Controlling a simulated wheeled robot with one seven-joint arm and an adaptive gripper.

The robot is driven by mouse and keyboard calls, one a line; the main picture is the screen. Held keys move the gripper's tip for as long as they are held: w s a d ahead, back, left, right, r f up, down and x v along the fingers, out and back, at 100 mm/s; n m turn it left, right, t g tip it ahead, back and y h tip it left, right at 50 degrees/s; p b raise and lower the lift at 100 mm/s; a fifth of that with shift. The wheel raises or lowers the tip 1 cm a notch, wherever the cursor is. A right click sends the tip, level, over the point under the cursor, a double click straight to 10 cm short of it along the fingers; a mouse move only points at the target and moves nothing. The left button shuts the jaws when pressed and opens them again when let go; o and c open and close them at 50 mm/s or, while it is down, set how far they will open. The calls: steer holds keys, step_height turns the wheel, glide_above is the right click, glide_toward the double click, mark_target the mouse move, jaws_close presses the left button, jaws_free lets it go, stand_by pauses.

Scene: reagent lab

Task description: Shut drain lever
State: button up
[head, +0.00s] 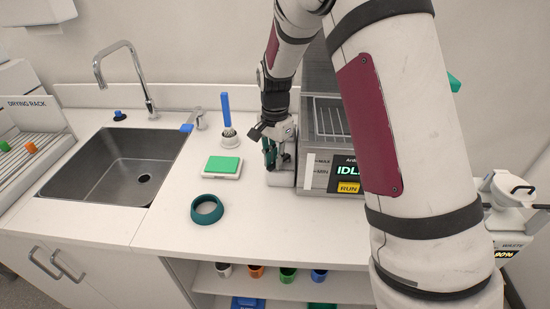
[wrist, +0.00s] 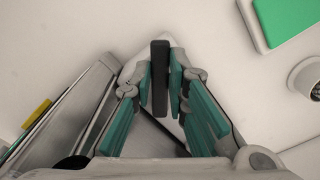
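The drain lever appears as a dark upright bar (wrist: 160,75) in the wrist view, beside the bath machine. The teal fingertips of my gripper (head: 271,160) lie close against both sides of the bar, with no clear gap, so it looks shut on the lever. In the head view my gripper points down at the left side of the bath machine (head: 318,180), above a white block (head: 280,179) at its base. The lever is hidden there behind my fingers. The machine's display reads IDLE, over a yellow RUN button (head: 348,188). My arm covers its right part.
A green-topped pad (head: 222,166), a teal ring (head: 207,209) and a blue-handled brush (head: 227,115) stand on the counter left of my gripper. A sink (head: 115,165) and drying rack (head: 25,135) are further left. The front counter is clear.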

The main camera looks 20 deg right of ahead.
steer(key=shift+w, duration=0.1)
jaws_close()
steer(key=m, duration=0.1)
steer(key=w+m, duration=0.1)
steer(key=m, duration=0.1)
steer(key=shift+w+a+b, duration=0.2)
steer(key=shift+a+b, duration=0.15)
steer(key=w+m, duration=0.1)
steer(key=m, duration=0.2)
steer(key=shift+w, duration=0.15)
steer(key=shift+w+d+m+b, duration=0.15)
steer(key=shift+w+m, duration=0.15)
steer(key=shift+m, duration=0.45)
steer(key=shift+w+a+m+b, duration=0.1)
steer(key=shift+w+m, duration=0.25)
steer(key=shift+m, duration=0.35)
steer(key=shift+w+d+m+b, duration=0.15)
steer(key=shift+w+m, duration=0.15)
steer(key=shift+m, duration=0.45)
steer(key=o, duration=0.8)
jaws_free()
